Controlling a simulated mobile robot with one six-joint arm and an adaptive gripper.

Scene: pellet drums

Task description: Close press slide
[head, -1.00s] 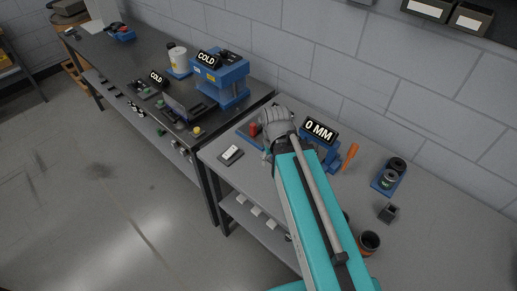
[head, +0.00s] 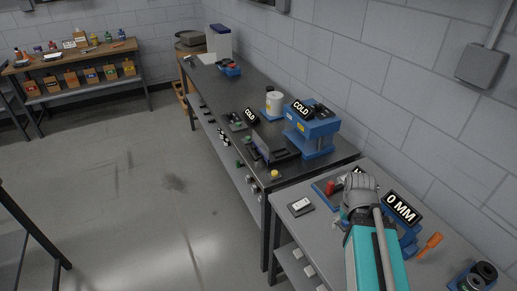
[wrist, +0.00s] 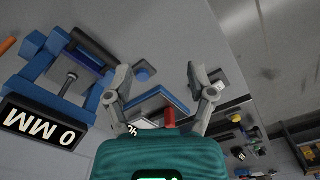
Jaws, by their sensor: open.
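A blue press-like machine (head: 318,137) with a black COLD sign stands near the right end of the dark bench. A dark tray-like piece (head: 271,150) sits low at its left; I cannot tell whether this is the press slide or how far out it is. A second blue device (head: 410,238) with a 0 MM sign stands on the grey table; it also shows in the wrist view (wrist: 48,72), upside down. My gripper (head: 358,190) is over the grey table, left of the 0 MM device. In the wrist view my gripper (wrist: 157,70) is open and empty.
A blue base with a red post (head: 329,188) is close by my gripper. A small scale-like box (head: 300,206) lies left of it, and an orange-handled tool (head: 430,244) lies right of the 0 MM device. A white tub (head: 273,103) stands behind the dark bench's tray. Open floor lies left.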

